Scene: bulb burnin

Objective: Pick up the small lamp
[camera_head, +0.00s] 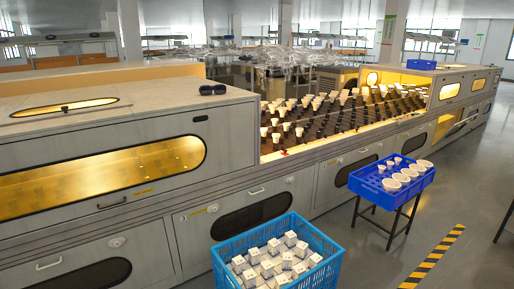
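A blue tray (358,184) on a dark-legged stand at the right holds white lamps of two sizes. Three small lamps stand along its far left side: one at the back (398,160), one in the middle (390,164) and one nearer the front (381,168). Several larger, wide-topped lamps, such as a front one (391,184), stand in a row along the tray's right side. More white lamps (300,131) stand in dark sockets on the long machine's open bed. Neither of my grippers shows in this view.
A long grey machine (230,143) with yellow-lit windows runs across the scene. A blue crate (327,268) of white boxes stands at the front. Sunglasses (213,90) lie on the machine top. Grey floor (470,225) at the right is open, with a yellow-black stripe (432,258).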

